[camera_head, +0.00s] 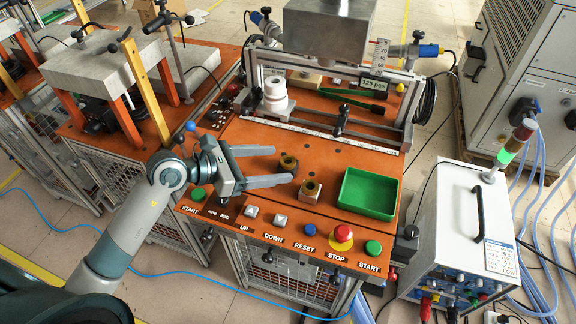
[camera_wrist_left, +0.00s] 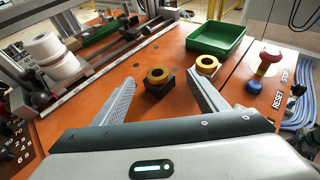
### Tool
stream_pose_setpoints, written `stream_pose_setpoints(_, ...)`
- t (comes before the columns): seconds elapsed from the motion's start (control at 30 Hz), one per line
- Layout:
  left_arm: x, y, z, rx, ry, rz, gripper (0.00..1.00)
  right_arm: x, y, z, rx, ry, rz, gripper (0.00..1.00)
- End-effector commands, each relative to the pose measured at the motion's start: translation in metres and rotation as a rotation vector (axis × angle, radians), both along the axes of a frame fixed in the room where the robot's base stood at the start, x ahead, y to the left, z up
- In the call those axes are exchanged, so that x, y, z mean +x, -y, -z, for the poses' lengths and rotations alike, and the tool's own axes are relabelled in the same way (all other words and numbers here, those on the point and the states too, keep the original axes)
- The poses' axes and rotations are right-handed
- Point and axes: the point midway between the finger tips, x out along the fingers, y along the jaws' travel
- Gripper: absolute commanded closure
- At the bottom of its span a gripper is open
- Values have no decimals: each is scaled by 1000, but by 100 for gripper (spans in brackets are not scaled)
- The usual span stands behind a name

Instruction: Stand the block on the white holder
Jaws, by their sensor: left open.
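Two small blocks, each with a brass-coloured ring on top, stand on the orange table. The dark-based block (camera_head: 289,166) is at the tips of my left gripper; it also shows in the left wrist view (camera_wrist_left: 158,81). The other block (camera_head: 311,191) stands nearer the front edge and is partly behind a finger in the wrist view (camera_wrist_left: 206,66). My left gripper (camera_head: 280,165) is open, its fingers low over the table, with nothing held. The white holder (camera_head: 275,95), a stacked white cylinder, stands at the back left; the wrist view shows it too (camera_wrist_left: 52,56). My right gripper is out of view.
A green tray (camera_head: 368,193) stands to the right of the blocks. A metal frame (camera_head: 340,110) with a grey box (camera_head: 328,30) above spans the back. Buttons, including a red stop button (camera_head: 342,236), line the front edge. Orange table between blocks and frame is clear.

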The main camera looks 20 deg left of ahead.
Motion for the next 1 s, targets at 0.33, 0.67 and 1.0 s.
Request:
stream_pose_setpoints(0.33, 11, 9, 3, -1, 0, 0, 33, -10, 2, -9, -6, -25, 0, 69)
stream_pose_setpoints(0.67, 35, 31, 18, -1, -1, -2, 33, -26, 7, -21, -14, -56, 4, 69)
stream_pose_setpoints(1.0, 35, 32, 20, 0, 0, -1, 33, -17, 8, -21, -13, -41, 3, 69)
